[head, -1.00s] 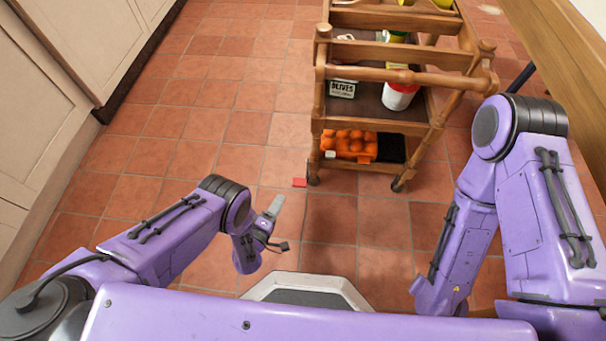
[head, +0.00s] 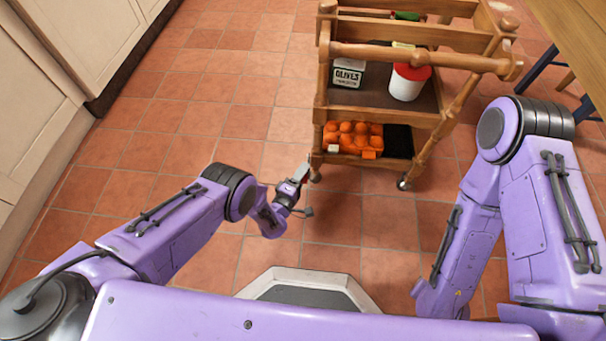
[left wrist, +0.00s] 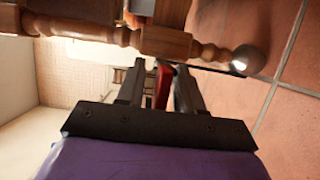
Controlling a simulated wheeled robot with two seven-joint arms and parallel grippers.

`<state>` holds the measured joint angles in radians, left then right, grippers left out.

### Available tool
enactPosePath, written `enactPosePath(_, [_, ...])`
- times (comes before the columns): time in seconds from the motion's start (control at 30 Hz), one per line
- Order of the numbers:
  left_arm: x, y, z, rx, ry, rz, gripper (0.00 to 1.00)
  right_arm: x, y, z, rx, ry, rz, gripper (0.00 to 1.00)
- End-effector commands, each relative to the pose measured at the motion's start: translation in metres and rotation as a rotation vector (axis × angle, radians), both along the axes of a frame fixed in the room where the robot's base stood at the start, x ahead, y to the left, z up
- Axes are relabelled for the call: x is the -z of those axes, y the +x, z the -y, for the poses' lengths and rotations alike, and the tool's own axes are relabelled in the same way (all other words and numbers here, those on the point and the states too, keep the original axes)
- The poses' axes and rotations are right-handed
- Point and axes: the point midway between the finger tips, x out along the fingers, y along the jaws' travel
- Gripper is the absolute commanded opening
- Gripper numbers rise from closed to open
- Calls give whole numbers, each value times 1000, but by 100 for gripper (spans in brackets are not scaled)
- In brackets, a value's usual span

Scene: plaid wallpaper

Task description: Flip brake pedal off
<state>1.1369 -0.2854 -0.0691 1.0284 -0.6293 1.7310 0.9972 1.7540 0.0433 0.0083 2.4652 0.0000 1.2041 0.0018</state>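The wooden trolley (head: 420,116) stands ahead of me on small wheels. The red brake pedal (left wrist: 163,86) shows in the left wrist view, low by the trolley's turned leg (left wrist: 110,34). In the head view my left gripper hides it. My left gripper (head: 299,174) reaches to the foot of the trolley's near left leg. In the left wrist view its fingers (left wrist: 160,72) are apart, with the red pedal between them and nearer the right finger. I cannot tell whether they touch it. My right arm hangs at the right; its gripper is out of view.
Cabinets (head: 60,60) line the left, and a wooden table (head: 575,45) stands at the right. The tiled floor (head: 190,95) between is clear.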

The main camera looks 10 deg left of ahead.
Motion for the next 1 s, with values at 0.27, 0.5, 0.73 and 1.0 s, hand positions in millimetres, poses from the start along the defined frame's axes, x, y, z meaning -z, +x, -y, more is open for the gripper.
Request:
enactPosePath(0.27, [0,0,0,1,0,1,0,0,0,0,0,0,0,43])
enactPosePath(0.5, [-5,0,2,3,-3,-22,0,-5,1,0,0,-1,1,43])
enactPosePath(0.73, [-17,2,2,3,-4,-136,0,-21,2,1,-1,-3,3,43])
enactPosePath(1.0, [-30,7,2,2,-7,-336,0,-35,3,2,-3,-6,4,43])
